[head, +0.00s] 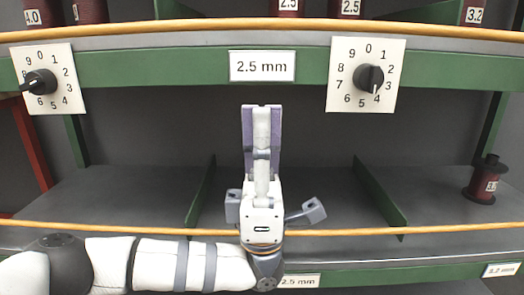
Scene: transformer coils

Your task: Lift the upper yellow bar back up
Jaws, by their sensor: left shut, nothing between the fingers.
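The upper yellow bar (262,24) runs across the whole head view near the top, along the upper edge of a green shelf beam. It bows slightly, highest in the middle. A lower yellow bar (420,230) crosses near the bottom, passing behind my left gripper's wrist. My left gripper (262,110) points upward in the middle, in front of the dark shelf opening. Its fingers are together and empty, with the tips below the 2.5 mm label and apart from the upper bar in the picture. My right gripper is not in view.
Two dial plates, left (44,78) and right (366,75), flank the 2.5 mm label (262,66) on the green beam. A dark red coil (484,182) stands at the right of the lower shelf. Several coils show above the upper bar. Green dividers split the mostly empty shelf.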

